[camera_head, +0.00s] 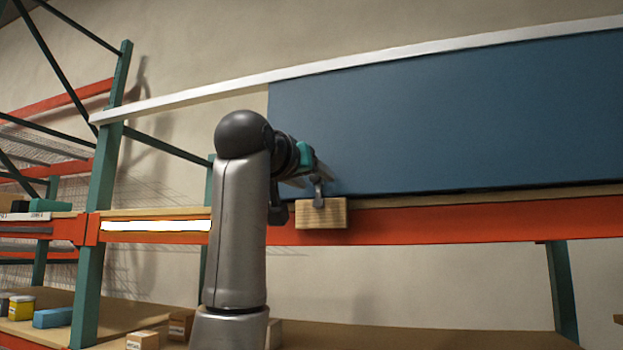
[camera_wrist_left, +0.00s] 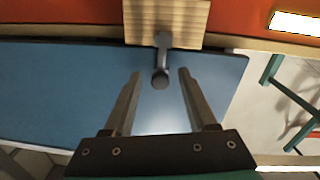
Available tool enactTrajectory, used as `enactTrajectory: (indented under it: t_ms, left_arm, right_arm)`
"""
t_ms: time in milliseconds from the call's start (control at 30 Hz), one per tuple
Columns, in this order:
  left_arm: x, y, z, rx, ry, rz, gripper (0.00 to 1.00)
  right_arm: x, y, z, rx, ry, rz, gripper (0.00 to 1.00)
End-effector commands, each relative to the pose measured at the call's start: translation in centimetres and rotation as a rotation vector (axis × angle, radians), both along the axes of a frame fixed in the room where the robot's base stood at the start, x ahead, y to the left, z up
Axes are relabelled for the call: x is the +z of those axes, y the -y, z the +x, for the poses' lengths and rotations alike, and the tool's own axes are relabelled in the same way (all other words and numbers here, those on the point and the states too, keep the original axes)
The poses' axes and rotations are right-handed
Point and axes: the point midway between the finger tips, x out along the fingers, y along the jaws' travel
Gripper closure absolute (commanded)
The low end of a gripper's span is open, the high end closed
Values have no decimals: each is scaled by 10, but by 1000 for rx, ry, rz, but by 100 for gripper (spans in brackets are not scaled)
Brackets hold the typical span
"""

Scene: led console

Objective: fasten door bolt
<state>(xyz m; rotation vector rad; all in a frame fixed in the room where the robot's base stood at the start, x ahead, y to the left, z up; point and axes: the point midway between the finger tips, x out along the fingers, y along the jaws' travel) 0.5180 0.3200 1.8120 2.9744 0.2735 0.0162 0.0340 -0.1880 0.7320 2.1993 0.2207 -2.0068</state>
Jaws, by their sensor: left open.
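The blue door panel (camera_head: 450,115) fills the right of the head view and shows in the wrist view (camera_wrist_left: 60,95). A wooden block (camera_head: 322,214) sits on the orange beam at the door's lower left corner, also in the wrist view (camera_wrist_left: 190,22). A dark grey bolt (camera_head: 318,190) with a round-ended handle (camera_wrist_left: 161,65) reaches from the block over the door's face. My left gripper (camera_head: 318,176) is open in front of the door. In the wrist view its fingers (camera_wrist_left: 160,74) stand apart on either side of the handle's end; I cannot tell the depth gap. My right gripper is out of view.
A white rail (camera_head: 180,100) runs above the door. The orange beam (camera_head: 450,222) runs below it, with a bright light strip (camera_head: 155,225) at the left. A green rack post (camera_head: 105,160) stands left. Small boxes (camera_head: 142,340) lie on the lower shelf.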

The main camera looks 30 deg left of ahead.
Motion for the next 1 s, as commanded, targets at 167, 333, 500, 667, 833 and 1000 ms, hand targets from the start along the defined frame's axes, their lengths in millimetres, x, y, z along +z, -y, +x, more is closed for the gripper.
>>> enactTrajectory:
  t_ms: [167,333,500,667,833,1000]
  left_arm:
    - [1,1,-5,1,5,1,42]
    - [-1,5,-30,1,10,1,42]
    - [-1,13,-71,1,11,1,42]
    - [-2,20,-111,-1,8,1,42]
    - [-3,25,-133,2,3,6,42]
    - [-2,27,-143,1,3,5,42]
  right_arm:
    - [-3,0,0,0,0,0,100]
    - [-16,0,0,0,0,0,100]
    - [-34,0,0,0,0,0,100]
    - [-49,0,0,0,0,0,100]
    - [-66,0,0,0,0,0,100]
    - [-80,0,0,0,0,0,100]
